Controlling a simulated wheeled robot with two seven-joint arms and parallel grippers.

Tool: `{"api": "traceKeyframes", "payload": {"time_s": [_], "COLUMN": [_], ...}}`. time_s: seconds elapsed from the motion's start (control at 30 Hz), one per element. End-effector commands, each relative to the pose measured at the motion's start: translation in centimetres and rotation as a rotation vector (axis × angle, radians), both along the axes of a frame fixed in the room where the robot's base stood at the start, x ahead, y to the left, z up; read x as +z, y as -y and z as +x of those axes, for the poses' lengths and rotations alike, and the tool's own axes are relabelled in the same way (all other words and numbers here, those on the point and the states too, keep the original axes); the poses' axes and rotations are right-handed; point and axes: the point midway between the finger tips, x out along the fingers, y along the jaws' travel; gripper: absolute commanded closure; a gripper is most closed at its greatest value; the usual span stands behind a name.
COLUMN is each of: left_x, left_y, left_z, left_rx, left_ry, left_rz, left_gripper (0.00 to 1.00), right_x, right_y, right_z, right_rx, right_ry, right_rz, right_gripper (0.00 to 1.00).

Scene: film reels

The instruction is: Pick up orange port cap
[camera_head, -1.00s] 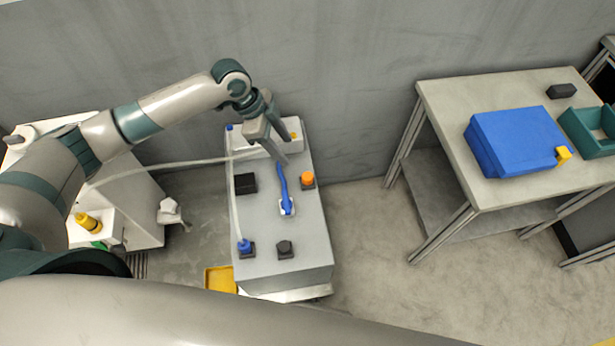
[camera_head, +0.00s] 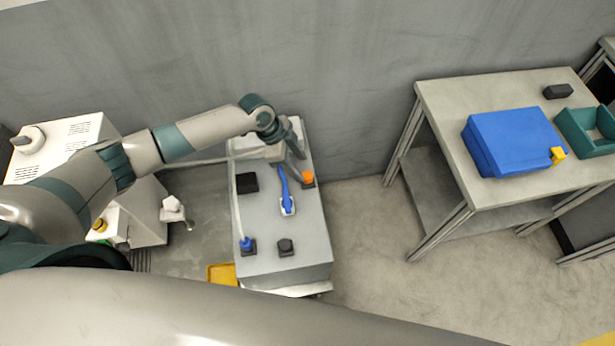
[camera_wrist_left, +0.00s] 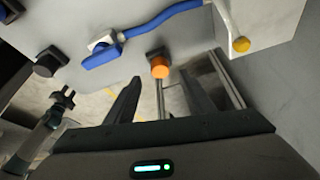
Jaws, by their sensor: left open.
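The orange port cap (camera_head: 308,178) sits on a dark square base near the right edge of the grey box top (camera_head: 262,271). In the left wrist view the orange cap (camera_wrist_left: 160,70) lies ahead of the fingers, roughly between their lines, with its black base behind it. My left gripper (camera_head: 290,158) is just above and behind the cap in the head view. Its two fingers (camera_wrist_left: 160,95) are apart with nothing between them, and no contact with the cap shows. My right gripper is not in view.
A bench with a blue case (camera_head: 510,142) is at right; open floor lies between.

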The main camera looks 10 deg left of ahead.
Motion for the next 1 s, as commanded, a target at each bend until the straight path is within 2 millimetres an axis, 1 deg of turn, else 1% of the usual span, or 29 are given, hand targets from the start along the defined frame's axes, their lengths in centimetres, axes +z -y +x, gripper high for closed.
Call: {"api": "traceKeyframes", "payload": {"time_s": [0.2,0.4,0.5,0.6,0.7,1.0], "left_x": [-0.8,-2.7,-3.8,-4.5,-4.8,-4.8], "left_y": [0.5,1.4,1.7,2.0,2.0,2.0], "left_z": [0.0,0.1,0.2,0.2,0.2,0.2], "left_rx": [0.001,0.001,0.001,0.001,0.002,0.001], "left_ry": [-0.001,-0.004,-0.003,-0.002,-0.001,0.000], "left_rz": [-0.001,0.001,0.000,0.000,0.000,0.000], "left_gripper": [0.51,0.51,0.51,0.51,0.51,0.51], "right_x": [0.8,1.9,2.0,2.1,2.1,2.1], "right_y": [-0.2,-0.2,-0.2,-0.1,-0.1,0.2], "right_z": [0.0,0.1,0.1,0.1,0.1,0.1], "right_rx": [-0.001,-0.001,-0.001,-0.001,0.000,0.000], "right_ry": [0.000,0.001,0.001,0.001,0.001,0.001], "right_rz": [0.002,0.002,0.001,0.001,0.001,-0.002], "right_gripper": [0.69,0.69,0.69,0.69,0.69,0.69]}}
